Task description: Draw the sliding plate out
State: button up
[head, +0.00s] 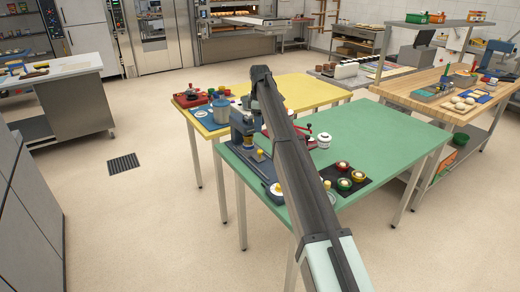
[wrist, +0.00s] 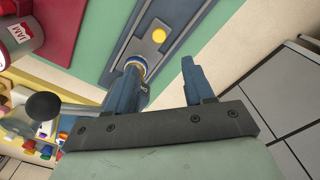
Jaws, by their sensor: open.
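In the wrist view a long blue-grey plate (wrist: 184,20) lies on the green table, with a round yellow button (wrist: 159,35) on its face. A short round knob with a pale, brass-coloured rim (wrist: 136,62) stands at its near end. My gripper (wrist: 160,78) is open, its two blue fingers apart. The left finger overlaps the knob in the picture; I cannot tell whether they touch. The right finger is clear of it, and nothing shows gripped. In the head view the blue-grey fixture (head: 262,168) stands at the green table's left edge, partly hidden by my arm.
The green table (head: 370,150) carries a dark mat with several coloured round pieces (head: 343,167) and a white jar (head: 324,140). A jam jar (wrist: 20,36) stands on a red base in the wrist view. A yellow table (head: 310,92) adjoins behind. Open floor (head: 150,210) lies left.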

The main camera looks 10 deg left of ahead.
aim_at(260, 151)
notch_tip(260, 151, down, 13)
jog(key=shift+d+r, duration=0.1)
jog(key=shift+r, duration=0.05)
dwell(0.4)
jog(key=shift+c, duration=0.2)
grip_shut()
dwell(0.4)
